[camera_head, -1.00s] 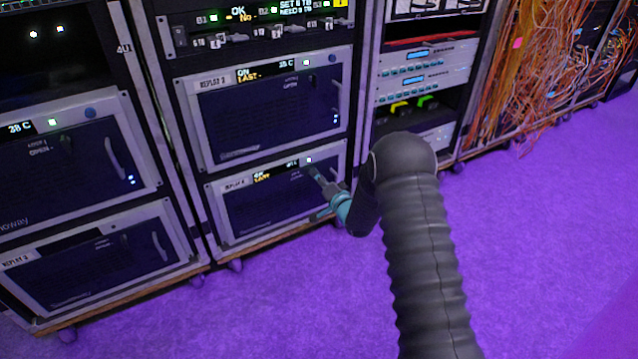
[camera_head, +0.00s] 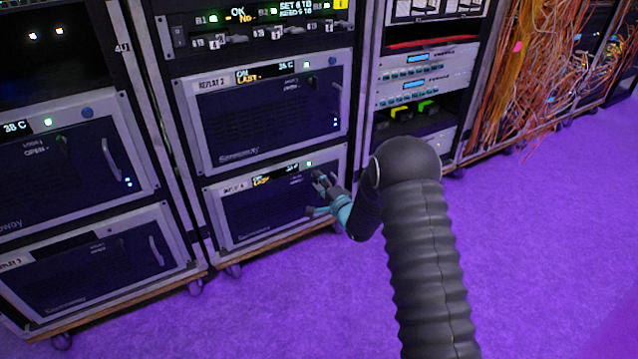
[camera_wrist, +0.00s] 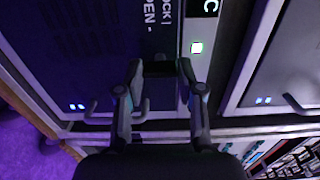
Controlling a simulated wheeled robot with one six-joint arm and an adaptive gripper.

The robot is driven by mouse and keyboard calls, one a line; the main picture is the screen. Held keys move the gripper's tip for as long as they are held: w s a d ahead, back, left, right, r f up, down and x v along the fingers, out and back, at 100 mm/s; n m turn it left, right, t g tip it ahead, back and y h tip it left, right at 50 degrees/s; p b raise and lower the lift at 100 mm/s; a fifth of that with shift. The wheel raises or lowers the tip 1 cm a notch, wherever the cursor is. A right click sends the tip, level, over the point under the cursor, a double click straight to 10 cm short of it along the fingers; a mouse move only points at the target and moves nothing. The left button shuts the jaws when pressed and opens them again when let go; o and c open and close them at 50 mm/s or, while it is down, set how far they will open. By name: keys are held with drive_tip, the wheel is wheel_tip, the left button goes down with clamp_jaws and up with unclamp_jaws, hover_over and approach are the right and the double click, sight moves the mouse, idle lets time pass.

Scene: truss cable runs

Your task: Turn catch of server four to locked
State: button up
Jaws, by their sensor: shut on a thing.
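Server four is the lower unit of the middle rack, with a label that seems to read REPLAY 4 (camera_head: 234,188) and a dark front door (camera_head: 262,212). My gripper (camera_head: 316,195) is at the upper right of this door. In the wrist view, my gripper's fingers (camera_wrist: 161,68) are closed on a small dark catch (camera_wrist: 160,68), one finger on each side. The catch lies below the printed words LOCK and OPEN (camera_wrist: 158,20). Its exact turn angle is hard to tell. A lit green-white lamp (camera_wrist: 197,47) sits right of the fingers.
A door handle (camera_wrist: 140,108) lies close beneath my fingers in the wrist view. The REPLAY 2 server (camera_head: 265,115) is directly above. Another rack (camera_head: 100,250) stands at left, and orange cables (camera_head: 520,80) hang at right. The purple floor (camera_head: 540,240) is clear.

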idle(0.3)
drive_tip(key=o, duration=1.1)
drive_tip(key=shift+o, duration=0.2)
drive_tip(key=v, duration=1.2)
